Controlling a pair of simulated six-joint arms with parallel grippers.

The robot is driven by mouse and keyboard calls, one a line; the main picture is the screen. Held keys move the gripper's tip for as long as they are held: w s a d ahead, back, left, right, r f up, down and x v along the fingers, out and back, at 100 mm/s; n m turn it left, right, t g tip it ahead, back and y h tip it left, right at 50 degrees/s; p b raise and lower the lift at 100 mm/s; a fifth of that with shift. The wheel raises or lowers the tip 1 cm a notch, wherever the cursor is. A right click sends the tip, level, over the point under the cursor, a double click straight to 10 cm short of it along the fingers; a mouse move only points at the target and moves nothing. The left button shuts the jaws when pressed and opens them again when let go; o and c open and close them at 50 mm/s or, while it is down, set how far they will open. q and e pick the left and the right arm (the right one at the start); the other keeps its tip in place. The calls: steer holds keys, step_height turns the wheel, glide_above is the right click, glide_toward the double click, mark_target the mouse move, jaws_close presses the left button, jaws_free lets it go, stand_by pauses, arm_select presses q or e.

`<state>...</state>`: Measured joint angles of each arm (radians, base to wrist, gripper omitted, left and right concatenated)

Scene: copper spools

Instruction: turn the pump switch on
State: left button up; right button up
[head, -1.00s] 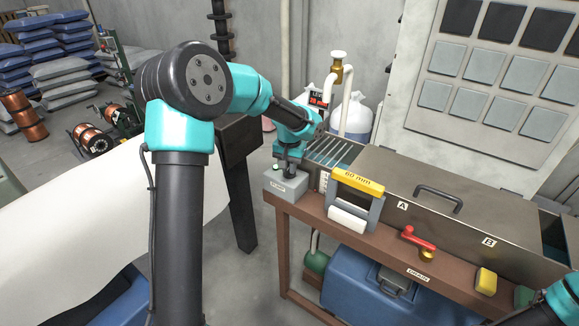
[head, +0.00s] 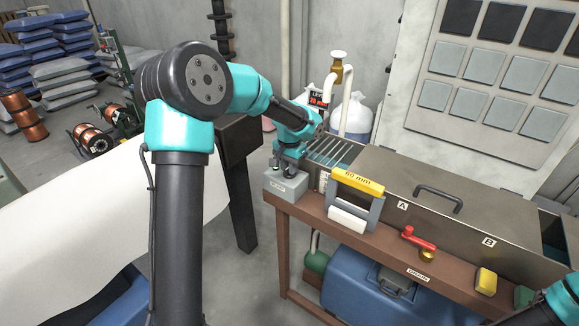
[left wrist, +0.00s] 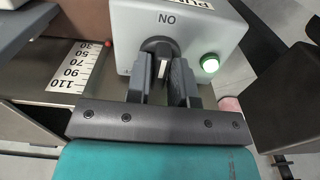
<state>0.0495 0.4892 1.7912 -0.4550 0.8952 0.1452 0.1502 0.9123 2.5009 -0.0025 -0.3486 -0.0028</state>
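The pump switch is a dark knob (left wrist: 163,68) with a white mark on a grey box (left wrist: 203,22), seen in the left wrist view. The mark points toward the word "ON", which appears upside down. A round lamp (left wrist: 210,63) beside the knob glows green. My left gripper (left wrist: 165,72) has a finger on either side of the knob and appears shut on it. In the head view the left gripper (head: 287,167) is over the grey box (head: 288,187) at the bench's left end and hides the knob. My right gripper is out of view; part of its arm shows at lower right.
A metal tank (head: 400,184) lies right of the box, with a yellow-topped "60 mm" frame (head: 358,181) in front. A red-handled drain valve (head: 418,238) and a yellow block (head: 486,281) are along the bench's front. A scale (left wrist: 80,68) is beside the box.

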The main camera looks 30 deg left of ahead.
arm_select(q)
steer(key=o, duration=0.3)
steer(key=shift+r, duration=0.1)
step_height(320, 180, up, 17)
steer(key=shift+r, duration=0.15)
stand_by(0.6)
